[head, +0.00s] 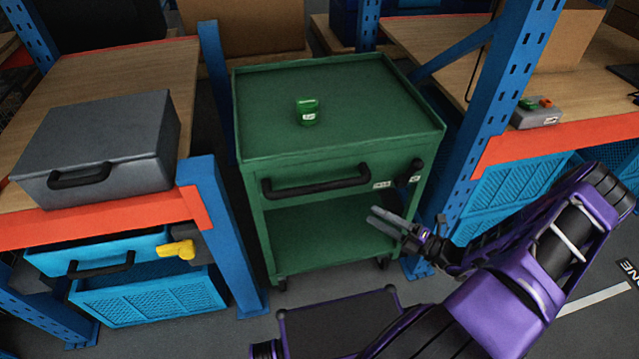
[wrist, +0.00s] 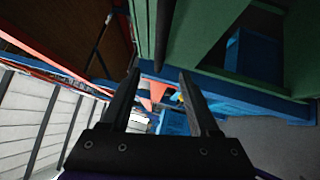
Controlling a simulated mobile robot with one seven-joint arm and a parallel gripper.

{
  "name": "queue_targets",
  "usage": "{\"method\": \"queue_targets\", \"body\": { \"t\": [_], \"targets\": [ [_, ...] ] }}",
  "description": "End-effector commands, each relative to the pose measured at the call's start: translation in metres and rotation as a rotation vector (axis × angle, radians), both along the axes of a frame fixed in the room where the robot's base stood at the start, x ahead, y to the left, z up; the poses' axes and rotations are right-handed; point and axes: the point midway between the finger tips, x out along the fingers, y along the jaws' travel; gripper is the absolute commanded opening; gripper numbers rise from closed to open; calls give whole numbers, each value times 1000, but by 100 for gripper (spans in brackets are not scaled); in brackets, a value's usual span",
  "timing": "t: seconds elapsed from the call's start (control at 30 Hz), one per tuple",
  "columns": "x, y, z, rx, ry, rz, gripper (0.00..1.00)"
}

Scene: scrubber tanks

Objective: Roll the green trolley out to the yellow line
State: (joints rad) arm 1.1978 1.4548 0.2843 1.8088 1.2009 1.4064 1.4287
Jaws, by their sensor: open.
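The green trolley (head: 340,95) stands between two blue rack posts, with its front facing me. It has a black bar handle (head: 316,182) across its drawer front and an open lower shelf. A small green labelled container (head: 307,112) stands on its top. My gripper (head: 374,220) is open and empty, in front of the trolley's right side and below the handle, apart from it. In the wrist view, the two fingers (wrist: 160,80) are spread with nothing between them, and green trolley panels (wrist: 215,30) show at the upper right. I see no yellow line in either view.
A grey case (head: 100,145) lies on the left wooden shelf. Below it are blue bins (head: 150,297) and a yellow valve-like part (head: 178,250). Blue posts (head: 222,225) stand close on both sides. A grey button box (head: 537,115) sits on the right shelf. Grey floor shows at the lower right.

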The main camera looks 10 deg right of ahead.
Motion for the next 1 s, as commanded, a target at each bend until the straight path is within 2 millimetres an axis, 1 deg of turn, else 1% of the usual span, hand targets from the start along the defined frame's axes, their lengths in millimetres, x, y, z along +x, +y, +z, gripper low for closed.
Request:
{"method": "queue_targets", "body": {
  "t": [0.17, 0.6, 0.8, 1.0],
  "targets": [
    [22, 23, 5, 1, 0, 3, 62],
    [88, 91, 17, -3, 1, 4, 62],
    [107, 110, 20, -2, 3, 3, 62],
    [114, 118, 21, -3, 3, 2, 62]
  ]
}}
